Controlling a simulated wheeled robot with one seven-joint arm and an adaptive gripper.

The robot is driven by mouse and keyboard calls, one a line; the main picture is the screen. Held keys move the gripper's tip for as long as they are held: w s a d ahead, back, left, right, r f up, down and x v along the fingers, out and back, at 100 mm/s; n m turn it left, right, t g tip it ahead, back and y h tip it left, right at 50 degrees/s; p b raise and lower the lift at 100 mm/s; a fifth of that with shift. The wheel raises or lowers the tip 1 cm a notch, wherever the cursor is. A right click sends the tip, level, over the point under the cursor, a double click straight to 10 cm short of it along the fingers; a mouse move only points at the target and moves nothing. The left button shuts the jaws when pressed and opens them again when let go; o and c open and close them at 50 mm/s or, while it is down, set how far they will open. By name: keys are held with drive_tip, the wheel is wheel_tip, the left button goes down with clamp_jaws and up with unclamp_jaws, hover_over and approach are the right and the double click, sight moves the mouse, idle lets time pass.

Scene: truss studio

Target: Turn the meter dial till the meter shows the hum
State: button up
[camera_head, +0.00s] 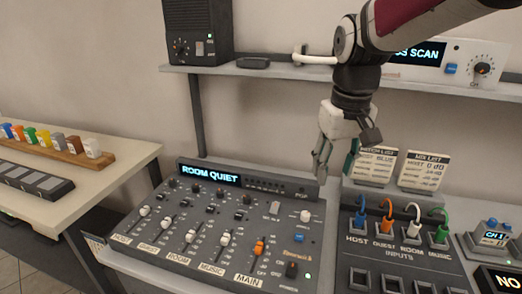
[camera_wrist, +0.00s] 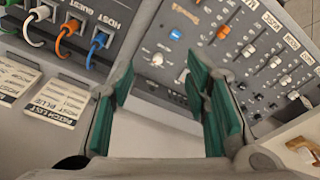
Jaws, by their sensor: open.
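A white meter box (camera_head: 432,70) stands on the shelf at the upper right in the head view. Its lit display (camera_head: 418,56) ends in "SCAN"; the start is hidden behind my arm. The dial (camera_head: 482,68), dark with an orange mark, is on the box's right side, with a blue button (camera_head: 451,68) to its left. My gripper (camera_head: 335,160) is open and empty, pointing down below the shelf, left of and lower than the dial, and apart from it. Its green-padded fingers also show in the wrist view (camera_wrist: 162,95). The wrist view does not show the meter.
Below is a mixer (camera_head: 215,235) with faders and a "ROOM QUIET" display (camera_head: 209,175). Right of it is an inputs panel (camera_head: 395,245) with coloured cables and upright cards (camera_head: 425,170). A dark speaker box (camera_head: 198,32) stands on the shelf (camera_head: 255,73), with a white handset-like piece (camera_head: 313,58).

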drive_tip(key=g+b, duration=0.1)
drive_tip(key=g, duration=0.1)
hover_over(306, 213)
wheel_tip(306, 213, down, 11)
drive_tip(key=shift+n, duration=0.4)
wheel_tip(306, 213, down, 13)
drive_tip(key=shift+f, duration=0.2)
clamp_jaws()
